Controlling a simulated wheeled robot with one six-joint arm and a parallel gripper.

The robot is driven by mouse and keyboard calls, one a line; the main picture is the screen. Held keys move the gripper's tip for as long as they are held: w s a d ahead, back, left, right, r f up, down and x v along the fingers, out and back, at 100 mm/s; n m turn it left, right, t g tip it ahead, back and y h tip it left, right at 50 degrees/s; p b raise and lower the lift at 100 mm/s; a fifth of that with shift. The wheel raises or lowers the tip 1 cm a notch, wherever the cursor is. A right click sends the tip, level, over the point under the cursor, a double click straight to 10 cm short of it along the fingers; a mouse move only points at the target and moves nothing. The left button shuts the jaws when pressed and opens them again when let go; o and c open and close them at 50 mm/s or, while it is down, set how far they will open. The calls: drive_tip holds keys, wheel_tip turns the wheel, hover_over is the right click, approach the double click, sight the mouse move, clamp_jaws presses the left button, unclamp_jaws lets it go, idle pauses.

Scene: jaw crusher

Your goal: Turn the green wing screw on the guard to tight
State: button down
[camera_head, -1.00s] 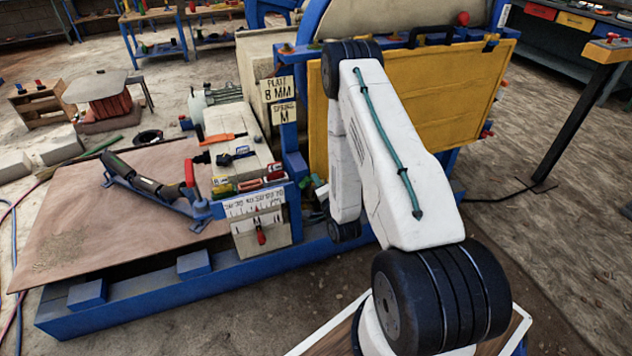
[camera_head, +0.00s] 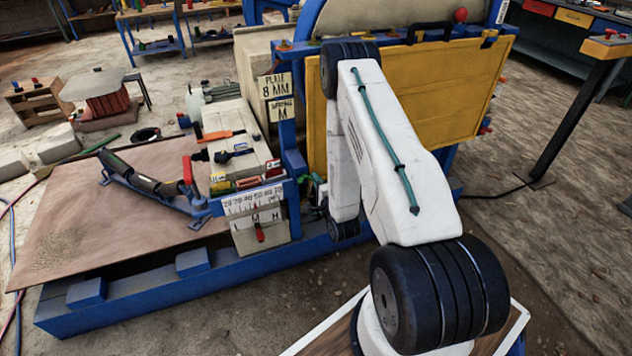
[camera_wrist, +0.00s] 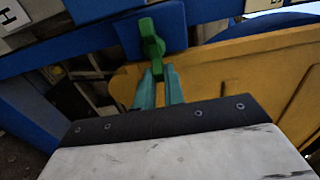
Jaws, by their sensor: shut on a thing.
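The green wing screw (camera_wrist: 151,45) shows in the wrist view, upright against a blue block on the blue frame at the edge of the yellow guard. My gripper (camera_wrist: 158,78) has its two teal fingers shut on the lower part of the screw. In the head view the yellow guard (camera_head: 450,95) stands on the blue machine, partly behind my white arm. The screw and my gripper are hidden there behind my arm. I cannot tell from these views how tight the screw is.
The blue base rail (camera_head: 200,285) runs along the front of the machine. Several small coloured tools and blocks lie on the beige bench (camera_head: 232,150). A label plate (camera_head: 278,86) is on the blue post left of the guard. The floor to the right is mostly clear.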

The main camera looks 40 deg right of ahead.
drive_tip(key=c, duration=1.5)
unclamp_jaws()
drive_tip(key=shift+s, duration=0.1)
drive_tip(key=v, duration=0.7)
drive_tip(key=shift+s+a, duration=0.15)
drive_tip(key=shift+s, duration=0.15)
